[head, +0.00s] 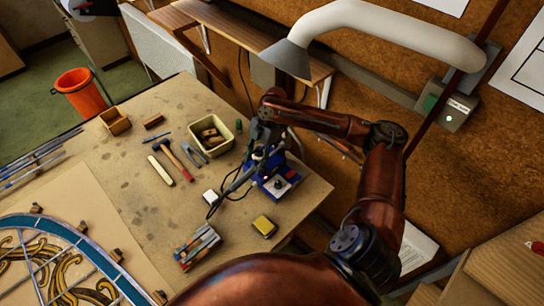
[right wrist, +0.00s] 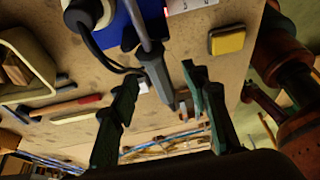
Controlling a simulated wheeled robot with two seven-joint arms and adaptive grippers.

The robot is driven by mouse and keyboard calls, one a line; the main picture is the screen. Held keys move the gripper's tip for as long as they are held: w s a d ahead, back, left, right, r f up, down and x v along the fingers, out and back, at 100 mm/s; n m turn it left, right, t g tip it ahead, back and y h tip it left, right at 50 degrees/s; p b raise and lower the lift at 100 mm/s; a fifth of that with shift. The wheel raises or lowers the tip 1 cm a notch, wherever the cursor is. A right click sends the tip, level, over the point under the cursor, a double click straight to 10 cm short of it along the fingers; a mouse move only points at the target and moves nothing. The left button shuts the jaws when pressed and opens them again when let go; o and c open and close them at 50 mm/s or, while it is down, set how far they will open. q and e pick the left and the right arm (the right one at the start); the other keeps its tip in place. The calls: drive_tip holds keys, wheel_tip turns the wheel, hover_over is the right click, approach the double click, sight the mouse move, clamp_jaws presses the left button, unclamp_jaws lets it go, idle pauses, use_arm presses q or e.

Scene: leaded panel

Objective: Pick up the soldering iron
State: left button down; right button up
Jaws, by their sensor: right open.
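The soldering iron has a grey handle (right wrist: 155,72) and leans out of its stand at the blue soldering station (head: 277,183). The station's blue body also shows at the top of the right wrist view (right wrist: 122,22). My right gripper (head: 262,148) is above the station in the head view, fingers pointing down. In the right wrist view its two dark green fingers (right wrist: 160,74) are apart, with the grey handle showing between them; I cannot tell whether either touches it. My left gripper is out of view.
A yellow sponge (head: 264,226) lies in front of the station. A cream tub (head: 212,136) and a red-handled hammer (head: 174,160) lie to the left. A grey fume hood (head: 287,58) hangs behind my right gripper. The leaded panel (head: 60,262) lies at lower left.

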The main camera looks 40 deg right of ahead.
sight(250, 171)
drive_tip(key=shift+x, duration=0.9)
drive_tip(key=x, duration=0.1)
drive_tip(key=p+x, duration=0.1)
drive_tip(key=x, duration=0.3)
drive_tip(key=shift+w+a, duration=0.25)
drive_tip(key=shift+w, duration=0.05)
clamp_jaws()
